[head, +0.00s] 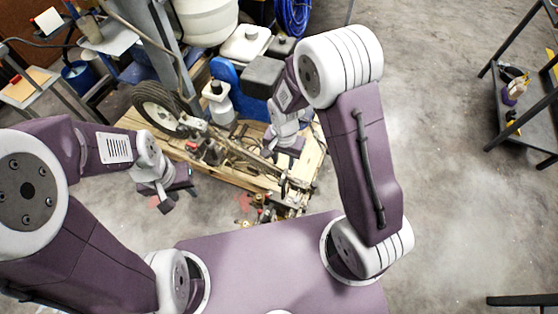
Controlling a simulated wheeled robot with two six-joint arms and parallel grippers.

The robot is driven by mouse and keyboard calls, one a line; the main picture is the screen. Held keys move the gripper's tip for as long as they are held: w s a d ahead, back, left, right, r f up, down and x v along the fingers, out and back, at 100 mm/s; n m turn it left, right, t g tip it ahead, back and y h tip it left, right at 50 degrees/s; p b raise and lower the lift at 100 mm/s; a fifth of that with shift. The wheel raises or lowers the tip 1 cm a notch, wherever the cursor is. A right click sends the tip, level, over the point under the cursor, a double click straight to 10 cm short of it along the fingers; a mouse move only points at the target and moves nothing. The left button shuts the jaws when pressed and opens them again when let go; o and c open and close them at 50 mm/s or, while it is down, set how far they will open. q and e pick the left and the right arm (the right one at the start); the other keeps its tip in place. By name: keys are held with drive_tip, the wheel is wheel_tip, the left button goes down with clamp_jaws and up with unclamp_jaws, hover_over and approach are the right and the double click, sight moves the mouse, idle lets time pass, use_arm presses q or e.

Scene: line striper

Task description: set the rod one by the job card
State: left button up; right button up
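The line striper (232,157) stands on a wooden pallet (222,174) in front of me, with a black-tyred wheel (157,108) at its left. Metal rods and brass-coloured fittings (268,211) show at its near side; I cannot tell which is rod one. A white card (47,20) stands at the upper left; its writing is too small to read, and I cannot tell if it is the job card. My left gripper (168,200) is left of the pallet, apart from the fittings. My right gripper (287,150) is above the striper's right part. The finger gaps are unclear.
A dark shelf rack (524,112) with bottles stands at the right. A small bench (28,86) and a blue bucket (80,76) are at the left. White containers (246,43) and a blue hose coil (293,14) are behind the striper.

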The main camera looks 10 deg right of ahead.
sight(283, 176)
wheel_tip(283, 176, down, 10)
drive_tip(key=shift+r+b, duration=0.25)
drive_tip(key=shift+b, duration=0.9)
clamp_jaws()
idle(0.6)
